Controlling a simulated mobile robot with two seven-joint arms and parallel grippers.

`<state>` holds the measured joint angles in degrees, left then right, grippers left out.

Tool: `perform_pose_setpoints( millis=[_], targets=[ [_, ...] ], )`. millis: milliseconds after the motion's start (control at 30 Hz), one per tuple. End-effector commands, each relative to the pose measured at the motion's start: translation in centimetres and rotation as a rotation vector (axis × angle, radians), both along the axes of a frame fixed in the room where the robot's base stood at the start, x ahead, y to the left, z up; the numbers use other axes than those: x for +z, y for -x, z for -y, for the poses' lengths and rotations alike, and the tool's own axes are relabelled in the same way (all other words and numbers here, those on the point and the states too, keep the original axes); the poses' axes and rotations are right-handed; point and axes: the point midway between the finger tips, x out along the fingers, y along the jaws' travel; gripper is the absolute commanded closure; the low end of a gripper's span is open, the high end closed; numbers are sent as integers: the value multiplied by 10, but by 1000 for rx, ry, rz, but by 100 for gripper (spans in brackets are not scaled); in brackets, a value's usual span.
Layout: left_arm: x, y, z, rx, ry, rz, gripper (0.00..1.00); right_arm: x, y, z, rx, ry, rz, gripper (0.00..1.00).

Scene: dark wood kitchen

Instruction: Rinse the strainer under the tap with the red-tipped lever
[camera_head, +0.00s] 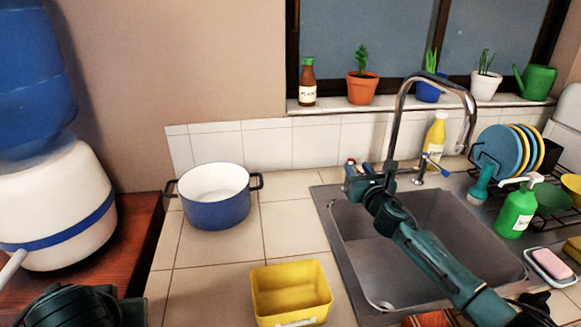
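The tap (398,118) is a chrome gooseneck behind the sink (455,228). A small red tip (351,161) shows at the left of its base, close against my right gripper (362,174). A blue-tipped lever (436,165) is on the right of the tap. My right arm reaches over the sink from the lower right. I cannot tell whether the gripper touches the red-tipped lever or whether its fingers are open. I cannot make out a strainer for certain; a green bowl-like thing (552,198) stands in the rack. A dark part of my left arm shows at the lower left, without fingers.
A blue pot (218,208) and a yellow tub (291,293) stand on the tiled counter left of the sink. A yellow bottle (436,136) is behind the tap. A green soap bottle (515,212) and soap dish (550,267) are to the right. Counter between pot and sink is clear.

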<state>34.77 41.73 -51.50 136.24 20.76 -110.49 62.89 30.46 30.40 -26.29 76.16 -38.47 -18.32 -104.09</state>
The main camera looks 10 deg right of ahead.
Motion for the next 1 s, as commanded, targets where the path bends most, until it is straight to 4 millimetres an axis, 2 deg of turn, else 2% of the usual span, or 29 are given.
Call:
perform_pose_setpoints(
  millis=[67, 467, 867, 1000],
  targets=[
    [0, 0, 0, 0, 0, 0, 100, 0, 0, 0, 0, 0, 0, 67],
    [0, 0, 0, 0, 0, 0, 100, 0, 0, 0, 0, 0, 0, 100],
    [0, 0, 0, 0, 0, 0, 100, 0, 0, -1, 0, 0, 0, 100],
    [-2, 0, 0, 0, 0, 0, 100, -2, -8, -18, -19, -4, 0, 100]
  ],
)
